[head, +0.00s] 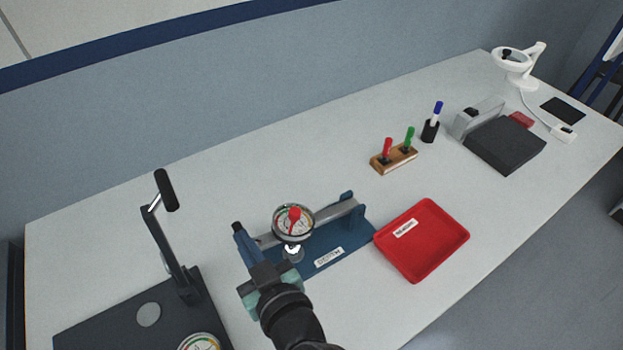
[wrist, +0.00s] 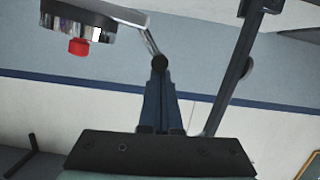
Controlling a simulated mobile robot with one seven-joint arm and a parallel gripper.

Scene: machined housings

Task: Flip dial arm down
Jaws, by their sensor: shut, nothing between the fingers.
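The dial gauge (head: 293,222), round with a silver rim, a white face and a red cap, stands over a blue fixture (head: 325,260) in the head view. A silver bar (head: 335,212), which looks like the dial arm, runs beside it toward the fixture's right post. In the wrist view, which looks upside down, the gauge (wrist: 80,22) is at upper left and a thin metal rod (wrist: 150,40) ends in a black knob (wrist: 160,62). My gripper (head: 241,234) is shut at the fixture's left end. Its fingertips (wrist: 160,80) appear close to the knob; contact is unclear.
A dark stand (head: 172,250) with a black-handled lever is at left. A red tray (head: 430,240) lies right of the fixture. A wooden holder (head: 395,158), a pen cup (head: 431,130) and a black box (head: 505,147) stand farther right. The table behind the fixture is clear.

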